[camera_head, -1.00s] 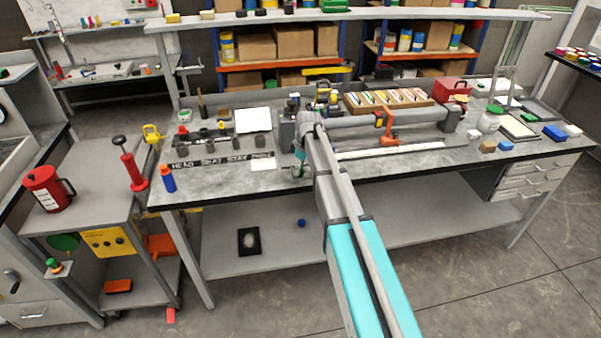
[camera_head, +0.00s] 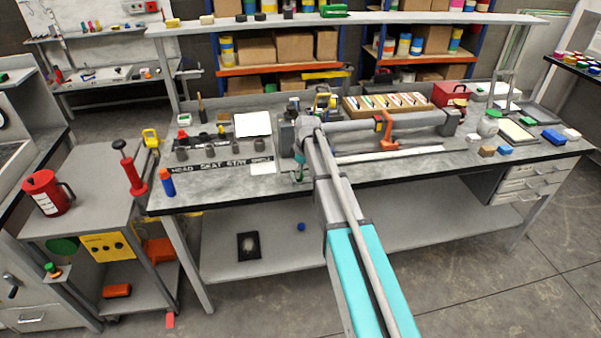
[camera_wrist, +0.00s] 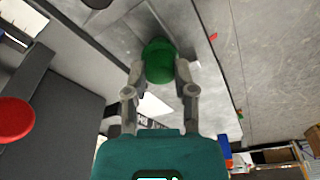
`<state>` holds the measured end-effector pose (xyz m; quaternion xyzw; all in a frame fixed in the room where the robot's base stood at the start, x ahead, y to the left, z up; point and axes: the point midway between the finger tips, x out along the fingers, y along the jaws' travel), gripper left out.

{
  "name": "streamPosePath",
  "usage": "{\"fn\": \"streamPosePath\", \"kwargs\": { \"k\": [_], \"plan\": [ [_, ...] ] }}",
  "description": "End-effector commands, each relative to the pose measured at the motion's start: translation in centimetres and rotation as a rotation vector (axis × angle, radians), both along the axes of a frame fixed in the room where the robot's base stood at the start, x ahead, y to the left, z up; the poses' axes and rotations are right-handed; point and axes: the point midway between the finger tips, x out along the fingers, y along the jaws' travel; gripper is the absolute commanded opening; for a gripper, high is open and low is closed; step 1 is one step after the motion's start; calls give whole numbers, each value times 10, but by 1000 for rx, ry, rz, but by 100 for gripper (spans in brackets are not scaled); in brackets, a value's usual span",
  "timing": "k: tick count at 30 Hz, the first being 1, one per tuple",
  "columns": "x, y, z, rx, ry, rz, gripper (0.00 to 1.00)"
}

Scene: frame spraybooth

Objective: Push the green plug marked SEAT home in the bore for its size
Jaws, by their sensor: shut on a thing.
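In the wrist view, my gripper (camera_wrist: 160,72) is shut on a green plug (camera_wrist: 159,52), with one finger on each side of its rounded body. Any marking on the plug is not readable. In the head view, my arm reaches over the bench and the gripper (camera_head: 299,172) shows only as a small teal part near the bench's front; the plug is hidden or too small to tell. A dark strip (camera_head: 222,165) with white words, one of them SEAT, lies left of the gripper. Several dark round pieces stand behind it. I cannot make out the bores.
A white slip (camera_head: 262,168) lies at the strip's right end. A blue bottle (camera_head: 167,183) stands at the bench's left front corner. A red pump (camera_head: 131,170) stands on the side cart.

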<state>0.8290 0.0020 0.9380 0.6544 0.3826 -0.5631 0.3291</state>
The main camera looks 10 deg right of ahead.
Motion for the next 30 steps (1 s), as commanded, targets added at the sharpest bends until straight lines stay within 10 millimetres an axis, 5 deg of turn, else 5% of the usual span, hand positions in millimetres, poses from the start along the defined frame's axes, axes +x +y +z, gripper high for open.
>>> {"fn": "streamPosePath", "kwargs": {
  "k": [16,30],
  "plan": [
    [0,0,36,0,0,0,0],
    [-47,8,90,0,0,1,0]
  ]
}}
